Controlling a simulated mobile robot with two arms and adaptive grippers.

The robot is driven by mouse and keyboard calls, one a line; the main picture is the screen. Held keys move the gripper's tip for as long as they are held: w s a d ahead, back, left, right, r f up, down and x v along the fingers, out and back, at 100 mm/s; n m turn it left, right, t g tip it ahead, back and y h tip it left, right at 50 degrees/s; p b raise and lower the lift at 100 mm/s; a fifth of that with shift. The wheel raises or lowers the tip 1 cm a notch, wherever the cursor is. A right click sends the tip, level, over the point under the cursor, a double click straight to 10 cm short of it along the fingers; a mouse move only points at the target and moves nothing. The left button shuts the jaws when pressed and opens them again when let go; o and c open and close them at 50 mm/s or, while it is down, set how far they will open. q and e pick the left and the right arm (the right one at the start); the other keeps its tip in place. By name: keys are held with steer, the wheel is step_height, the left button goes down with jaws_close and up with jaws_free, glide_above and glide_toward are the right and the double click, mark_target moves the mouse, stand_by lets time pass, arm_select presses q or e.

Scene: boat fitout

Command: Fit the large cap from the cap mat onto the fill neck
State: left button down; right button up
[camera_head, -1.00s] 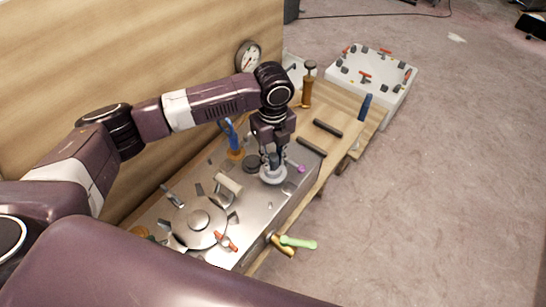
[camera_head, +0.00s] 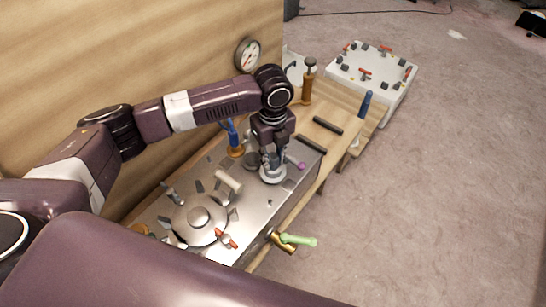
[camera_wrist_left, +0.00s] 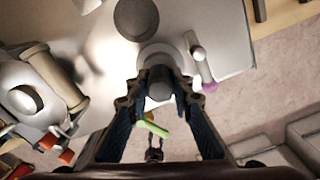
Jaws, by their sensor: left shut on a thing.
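My left gripper (camera_head: 273,163) points down over the right part of the metal tank top. In the left wrist view its two fingers (camera_wrist_left: 160,84) are shut on a grey cylindrical piece, which I take to be the large cap (camera_wrist_left: 160,91). A pale round collar, apparently the fill neck (camera_head: 273,179), shows right below the fingers, and in the wrist view its rim (camera_wrist_left: 155,50) surrounds the grey piece. Whether the cap is seated or just above the neck I cannot tell. A dark round disc (camera_head: 251,161), possibly the cap mat, lies empty beside it. My right gripper is not in view.
A small lever with a purple tip (camera_head: 301,165) lies close right of the collar. A blue-handled fitting (camera_head: 234,138) stands behind. A large round hatch (camera_head: 199,218) with clamps is at left. A green-handled valve (camera_head: 298,240) juts from the front edge.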

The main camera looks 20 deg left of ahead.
arm_select(q)
steer(key=shift+f, duration=0.1)
stand_by(0.3)
steer(key=shift+f, duration=0.5)
steer(key=c, duration=1.6)
jaws_free()
steer(key=o, duration=0.5)
steer(key=shift+r, duration=0.1)
